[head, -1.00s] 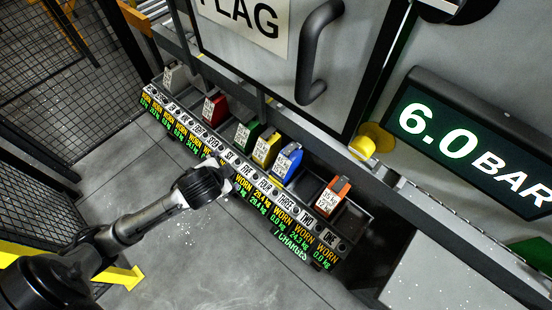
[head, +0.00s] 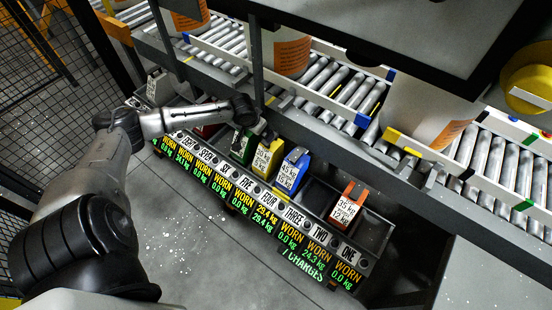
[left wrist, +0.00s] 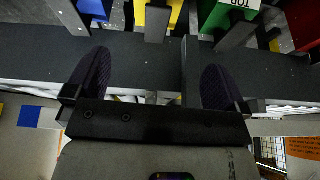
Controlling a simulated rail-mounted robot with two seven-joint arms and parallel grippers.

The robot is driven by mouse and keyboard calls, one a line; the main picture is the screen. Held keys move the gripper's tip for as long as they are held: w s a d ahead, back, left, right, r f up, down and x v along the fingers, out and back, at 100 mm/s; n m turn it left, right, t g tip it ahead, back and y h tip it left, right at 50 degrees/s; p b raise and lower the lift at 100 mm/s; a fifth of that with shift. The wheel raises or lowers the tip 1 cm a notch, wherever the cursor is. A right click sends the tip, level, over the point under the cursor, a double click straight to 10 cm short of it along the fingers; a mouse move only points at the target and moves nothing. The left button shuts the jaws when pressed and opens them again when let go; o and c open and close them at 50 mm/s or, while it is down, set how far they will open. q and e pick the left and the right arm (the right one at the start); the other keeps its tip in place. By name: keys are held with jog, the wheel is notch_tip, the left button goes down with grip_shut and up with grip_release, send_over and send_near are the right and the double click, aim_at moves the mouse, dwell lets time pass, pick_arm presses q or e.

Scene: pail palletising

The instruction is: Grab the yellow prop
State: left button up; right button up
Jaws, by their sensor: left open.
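The yellow prop (head: 266,158) is a yellow block with a white label, standing in a slot of the long rack (head: 330,206) between a green block and a blue block. It also shows in the left wrist view at the top (left wrist: 158,17), cut off by the edge. My left gripper (head: 259,126) is just behind and above the green and yellow blocks. My right gripper is not in view.
The blue block (head: 292,170) and green block (head: 243,146) stand close on either side. An orange block (head: 348,204) stands further right, past an empty slot. A rail and roller conveyor (head: 345,88) with white pails run behind the rack. A dark post rises near my gripper.

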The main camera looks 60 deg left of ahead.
pick_arm(q)
jog(key=b, duration=0.3)
send_over(268, 156)
jog(key=a, duration=0.2)
jog(key=shift+n, duration=0.3)
jog(key=f, duration=0.7)
jog(key=shift+w+a+f, duration=0.1)
jog(key=shift+w+a, duration=0.05)
jog(key=shift+a, duration=0.05)
jog(key=shift+w+a+f, duration=0.1)
jog(key=shift+w+f, duration=0.1)
jog(key=shift+f, duration=0.3)
jog(key=b+x, duration=0.2)
jog(key=x, duration=0.1)
jog(key=shift+w+f+b, duration=0.1)
jog(key=shift+w+b, duration=0.05)
jog(key=shift+b, duration=0.2)
jog(key=shift+b+x, duration=0.3)
jog(key=shift+x, duration=0.5)
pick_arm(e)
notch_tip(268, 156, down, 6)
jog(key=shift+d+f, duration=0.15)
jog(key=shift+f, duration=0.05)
pick_arm(q)
jog(key=shift+w, duration=0.1)
